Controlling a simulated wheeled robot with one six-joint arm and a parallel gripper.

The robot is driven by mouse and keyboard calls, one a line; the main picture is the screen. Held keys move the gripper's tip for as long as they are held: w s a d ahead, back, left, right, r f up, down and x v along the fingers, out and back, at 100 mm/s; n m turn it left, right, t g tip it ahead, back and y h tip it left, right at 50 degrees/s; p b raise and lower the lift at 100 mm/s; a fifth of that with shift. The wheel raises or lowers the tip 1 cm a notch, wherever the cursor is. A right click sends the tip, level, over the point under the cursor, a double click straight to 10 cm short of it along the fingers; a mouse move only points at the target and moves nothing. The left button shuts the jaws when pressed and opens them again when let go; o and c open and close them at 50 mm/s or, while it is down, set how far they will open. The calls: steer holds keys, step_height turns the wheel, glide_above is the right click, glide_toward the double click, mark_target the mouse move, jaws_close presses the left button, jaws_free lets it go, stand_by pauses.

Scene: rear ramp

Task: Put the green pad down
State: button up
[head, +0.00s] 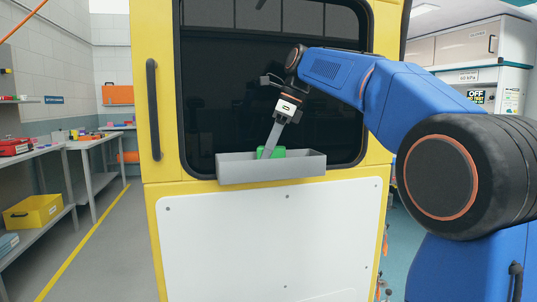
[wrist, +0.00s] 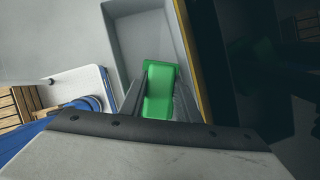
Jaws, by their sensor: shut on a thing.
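The green pad (head: 271,153) shows at the grey tray (head: 270,173) on the yellow door, its lower part hidden behind the tray's front wall in the head view. My gripper (head: 268,150) reaches down to it from above, its fingers tilted. In the wrist view the green pad (wrist: 159,92) sits between the two fingers of my gripper (wrist: 160,100), which are shut on it. The tray (wrist: 143,35) shows beyond the pad. I cannot tell whether the pad touches the tray floor.
The tray is fixed below a dark window (head: 245,100) and above a white panel (head: 270,240). A vertical black handle (head: 153,110) is on the door's left. Grey benches (head: 40,190) with a yellow box (head: 33,212) stand at the left. The left part of the tray looks empty.

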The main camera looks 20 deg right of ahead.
steer(key=shift+f, duration=0.3)
steer(key=shift+f, duration=0.1)
steer(key=o, duration=1.2)
steer(key=v, duration=1.2)
